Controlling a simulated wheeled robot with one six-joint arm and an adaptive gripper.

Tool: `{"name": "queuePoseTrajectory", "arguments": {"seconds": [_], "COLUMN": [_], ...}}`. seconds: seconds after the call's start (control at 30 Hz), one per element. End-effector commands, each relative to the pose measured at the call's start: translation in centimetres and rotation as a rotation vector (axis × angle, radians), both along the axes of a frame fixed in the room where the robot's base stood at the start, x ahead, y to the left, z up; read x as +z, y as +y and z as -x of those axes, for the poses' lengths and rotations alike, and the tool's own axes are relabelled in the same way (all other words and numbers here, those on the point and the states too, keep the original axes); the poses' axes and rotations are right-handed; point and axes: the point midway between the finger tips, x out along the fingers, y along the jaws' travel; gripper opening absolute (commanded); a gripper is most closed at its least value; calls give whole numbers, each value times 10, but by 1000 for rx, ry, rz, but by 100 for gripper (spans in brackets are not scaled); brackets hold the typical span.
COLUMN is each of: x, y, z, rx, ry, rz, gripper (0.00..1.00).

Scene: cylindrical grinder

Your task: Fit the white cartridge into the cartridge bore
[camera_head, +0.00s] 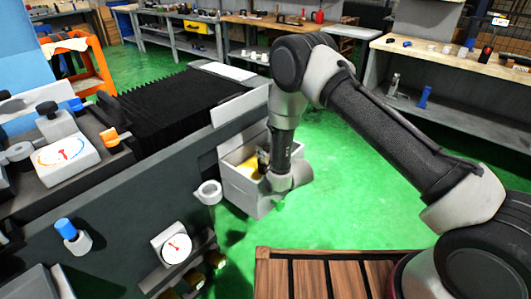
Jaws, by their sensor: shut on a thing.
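My gripper (263,161) is a small dark shape beside my wrist, in front of the white box. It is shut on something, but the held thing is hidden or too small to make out. I cannot pick out the white cartridge for certain. A pale hollow ring (209,192) sits at the side of the dark grinder (110,205), to the left of and a little below my gripper, clearly apart from it. It may be the cartridge bore, but I cannot tell for sure.
The white box (240,186), yellow inside, stands behind my wrist. A dial gauge (176,249) and a blue-topped white cylinder (72,236) are on the grinder. A slatted wooden platform (310,278) is at the front. Green floor (345,195) is free to the right.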

Motion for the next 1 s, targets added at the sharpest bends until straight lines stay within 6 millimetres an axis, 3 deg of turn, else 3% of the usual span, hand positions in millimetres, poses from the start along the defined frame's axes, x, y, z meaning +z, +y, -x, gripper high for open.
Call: {"name": "queuePoseTrajectory", "arguments": {"seconds": [0.67,1.0], "x": [31,33], "y": [0,0], "z": [0,0], "rx": [0,0], "ry": [-2,-1], "rz": [-1,0], "gripper": [8,8]}}
